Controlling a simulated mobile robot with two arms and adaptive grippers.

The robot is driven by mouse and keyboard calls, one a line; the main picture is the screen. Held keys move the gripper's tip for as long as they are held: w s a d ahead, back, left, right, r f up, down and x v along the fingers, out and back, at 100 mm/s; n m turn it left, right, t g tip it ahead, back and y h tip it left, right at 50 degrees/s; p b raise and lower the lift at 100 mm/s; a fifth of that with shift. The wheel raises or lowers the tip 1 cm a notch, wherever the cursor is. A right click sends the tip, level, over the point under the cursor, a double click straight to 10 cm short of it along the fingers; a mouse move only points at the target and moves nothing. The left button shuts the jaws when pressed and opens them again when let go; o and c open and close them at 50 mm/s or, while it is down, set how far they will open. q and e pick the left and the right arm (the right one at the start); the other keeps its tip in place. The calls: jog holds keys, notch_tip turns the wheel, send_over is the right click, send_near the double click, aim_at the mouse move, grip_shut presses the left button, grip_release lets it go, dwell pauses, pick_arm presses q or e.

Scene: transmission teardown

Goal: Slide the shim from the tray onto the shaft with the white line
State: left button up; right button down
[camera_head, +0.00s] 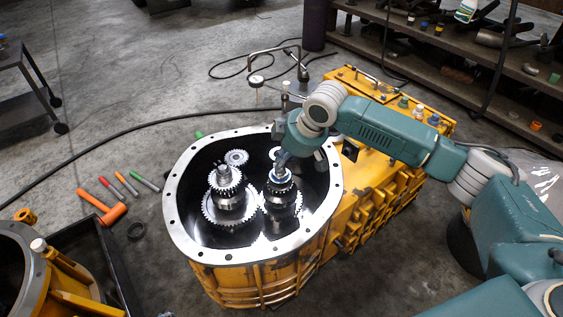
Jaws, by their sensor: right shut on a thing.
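My right gripper (283,160) points down into the open round transmission housing (178,222), right at the top of the right-hand geared shaft (281,188). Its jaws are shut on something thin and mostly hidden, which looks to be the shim. I cannot tell whether it is around the shaft or just above it. A second geared shaft (225,181) stands upright to the left in the housing. A white line cannot be made out on either shaft. A black tray (118,262) shows at the lower left. My left gripper is out of view.
An orange hammer (103,208) and several markers (110,184) lie on the floor left of the housing. A shelf (430,45) stands at the back right.

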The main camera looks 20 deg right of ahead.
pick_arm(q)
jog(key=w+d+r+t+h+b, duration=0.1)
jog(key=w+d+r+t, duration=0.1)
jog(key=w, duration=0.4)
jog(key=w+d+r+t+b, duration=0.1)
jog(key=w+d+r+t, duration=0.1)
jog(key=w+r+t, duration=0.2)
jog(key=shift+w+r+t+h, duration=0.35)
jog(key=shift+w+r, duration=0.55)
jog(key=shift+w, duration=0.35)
pick_arm(e)
jog(key=shift+f, duration=1.8)
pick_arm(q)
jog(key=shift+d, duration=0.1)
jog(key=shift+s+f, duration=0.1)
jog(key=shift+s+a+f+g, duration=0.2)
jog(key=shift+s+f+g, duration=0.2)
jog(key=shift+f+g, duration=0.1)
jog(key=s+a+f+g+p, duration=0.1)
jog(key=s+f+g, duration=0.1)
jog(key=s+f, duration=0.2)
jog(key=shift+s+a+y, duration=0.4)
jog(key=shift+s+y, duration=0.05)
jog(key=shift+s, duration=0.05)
pick_arm(e)
jog(key=shift+s+d+f, duration=0.1)
jog(key=shift+d+f, duration=0.05)
jog(key=shift+f, duration=0.1)
